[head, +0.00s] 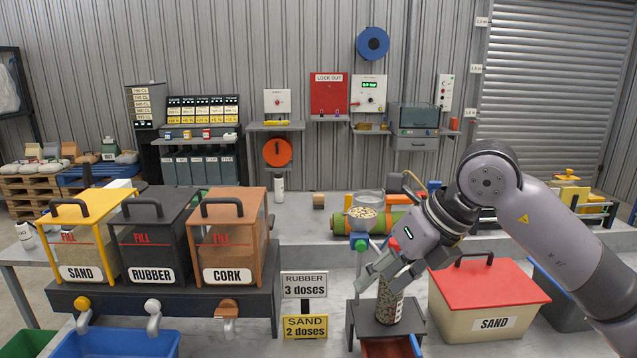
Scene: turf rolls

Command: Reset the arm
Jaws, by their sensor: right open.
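My right arm comes in from the right and reaches down to the small dark stand (357,322). My right gripper (377,279) is open, with its fingers at the upper part of a clear jar (390,306) of mixed granules. The jar stands upright on the stand. The fingers overlap the jar's top in the picture, so I cannot tell whether they touch it. My left gripper is not in view.
Sand (80,245), rubber (150,245) and cork (228,245) dispensers stand on the left. A sand box (487,293) with a red lid sits right of the stand. Dose signs (304,286) stand left of it. A bowl of granules (362,213) is behind.

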